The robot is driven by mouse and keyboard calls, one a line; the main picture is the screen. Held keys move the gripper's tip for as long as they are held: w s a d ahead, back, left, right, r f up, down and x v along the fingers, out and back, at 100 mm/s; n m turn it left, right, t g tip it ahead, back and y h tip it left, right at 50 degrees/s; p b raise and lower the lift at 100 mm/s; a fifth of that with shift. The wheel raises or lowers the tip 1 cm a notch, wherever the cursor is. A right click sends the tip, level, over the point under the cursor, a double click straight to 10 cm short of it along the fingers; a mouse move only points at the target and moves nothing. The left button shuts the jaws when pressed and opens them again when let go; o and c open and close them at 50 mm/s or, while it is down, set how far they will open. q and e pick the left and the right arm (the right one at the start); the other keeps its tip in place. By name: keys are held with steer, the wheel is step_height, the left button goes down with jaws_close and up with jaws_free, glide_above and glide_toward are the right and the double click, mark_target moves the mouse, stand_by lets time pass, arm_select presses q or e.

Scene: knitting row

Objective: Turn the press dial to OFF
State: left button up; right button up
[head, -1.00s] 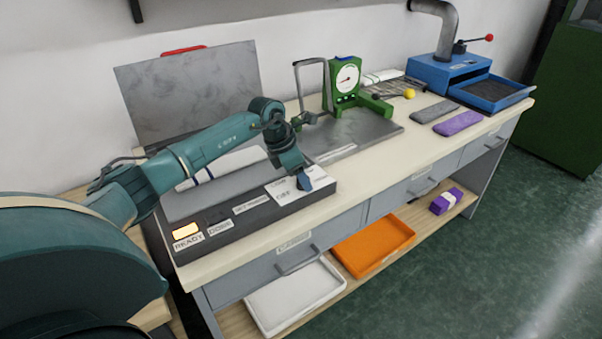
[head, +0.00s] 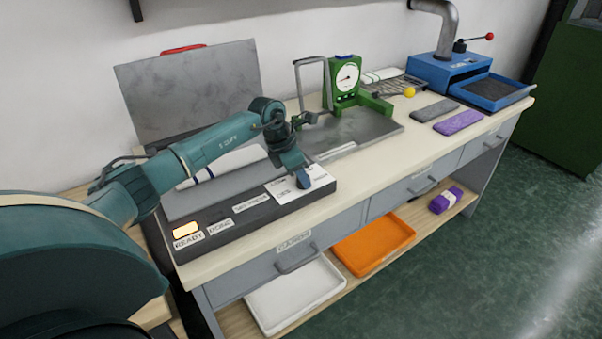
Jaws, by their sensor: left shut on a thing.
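The press (head: 228,226) stands at the left end of the bench, with its grey lid (head: 190,88) raised and its dark front panel facing me. A white label plate (head: 285,194) at the panel's right end carries the dial (head: 304,181), a dark blue-grey knob. My left gripper (head: 302,177) is at the dial from above and shut on it. The fingers and wrist cover part of the dial and its label, so I cannot read its setting surely. "OFF" shows just left of the knob. The READY lamp (head: 187,229) glows orange. My right gripper is out of view.
A green gauge stand (head: 347,80) and metal plate (head: 366,133) are right of the press. Grey (head: 434,109) and purple (head: 459,122) pieces lie near a blue machine (head: 448,72). White (head: 296,296) and orange (head: 374,244) trays sit on the lower shelf.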

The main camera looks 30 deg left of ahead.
arm_select(q)
steer(key=n, duration=0.3)
steer(key=shift+d+r+t+y+p, duration=0.1)
steer(key=shift+t+y+p, duration=0.2)
steer(key=shift+y+p, duration=0.1)
steer(key=shift+d+n+y, duration=0.1)
steer(key=shift+n+y, duration=0.3)
steer(key=shift+n, duration=0.4)
steer(key=n+y, duration=0.1)
steer(key=n, duration=0.2)
steer(key=shift+n, duration=0.3)
steer(key=shift+d+n+y+b, duration=0.1)
steer(key=shift+n+y+b, duration=0.45)
steer(key=shift+n, duration=0.55)
steer(key=shift+n+y, duration=0.25)
steer(key=shift+n, duration=0.35)
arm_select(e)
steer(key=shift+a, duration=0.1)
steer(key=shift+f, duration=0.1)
arm_select(q)
steer(key=shift+n, duration=0.3)
